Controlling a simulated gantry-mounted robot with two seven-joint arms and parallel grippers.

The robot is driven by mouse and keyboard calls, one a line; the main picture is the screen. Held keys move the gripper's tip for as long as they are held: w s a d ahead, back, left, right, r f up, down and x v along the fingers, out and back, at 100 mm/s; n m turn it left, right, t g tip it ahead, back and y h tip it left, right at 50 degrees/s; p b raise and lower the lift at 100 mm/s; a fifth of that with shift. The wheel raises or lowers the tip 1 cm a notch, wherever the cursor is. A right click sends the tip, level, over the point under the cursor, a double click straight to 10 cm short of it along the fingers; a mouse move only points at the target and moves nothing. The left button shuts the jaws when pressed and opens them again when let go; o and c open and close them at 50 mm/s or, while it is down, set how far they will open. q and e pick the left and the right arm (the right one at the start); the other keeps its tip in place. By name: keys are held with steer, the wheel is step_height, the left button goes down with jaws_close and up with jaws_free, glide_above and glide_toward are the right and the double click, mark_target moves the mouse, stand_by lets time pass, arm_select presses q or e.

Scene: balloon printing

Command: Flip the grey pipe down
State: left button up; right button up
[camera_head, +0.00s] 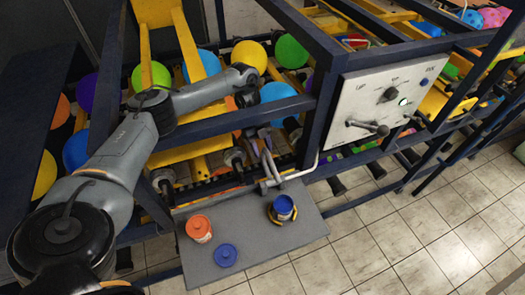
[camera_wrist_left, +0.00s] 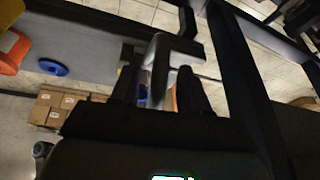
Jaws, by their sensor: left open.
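The grey pipe (camera_head: 298,174) is a bent light-grey bar at the frame's front edge, below the control panel and above the grey shelf. My left gripper (camera_head: 267,160) reaches down from above at the pipe's left end. In the left wrist view the left gripper (camera_wrist_left: 158,92) is open, with its two dark fingers on either side of the light pipe (camera_wrist_left: 159,60). I cannot tell whether the fingers touch it. The wrist view is dark, and part of the pipe's end is hidden by the gripper. My right gripper is not in view.
On the grey shelf (camera_head: 258,245) stand an orange-lidded can (camera_head: 198,228) and a blue can (camera_head: 284,208) in a yellow-and-black holder; a blue lid (camera_head: 226,255) lies there. A panel (camera_head: 390,95) with knob and lever is at right. Dark frame bars surround the gripper.

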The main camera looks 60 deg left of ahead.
arm_select(q)
steer(key=shift+d+f, duration=0.15)
steer(key=shift+f, duration=0.2)
jaws_close()
